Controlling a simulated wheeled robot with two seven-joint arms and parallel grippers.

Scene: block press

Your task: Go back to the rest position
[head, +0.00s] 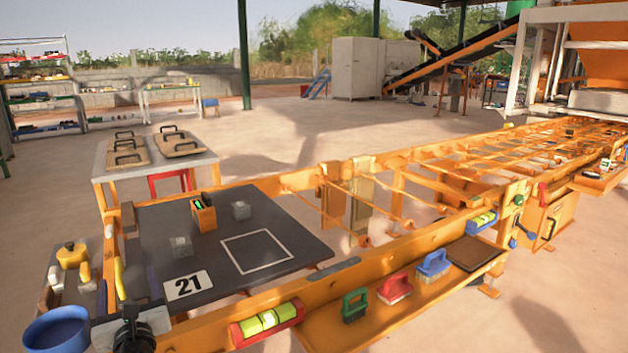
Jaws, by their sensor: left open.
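My left gripper (132,318) is at the bottom left corner of the head view, by the near left edge of the dark plate (205,250). It is open, and I see nothing held in it. Its fingers are partly hard to make out against the dark parts behind. My right gripper is not in view. A white square outline (257,252) on the plate is empty.
A level (267,322), a green brush (354,305), a red brush (395,288) and a blue brush (433,264) line the orange frame's front. A table with wooden floats (180,146) stands behind.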

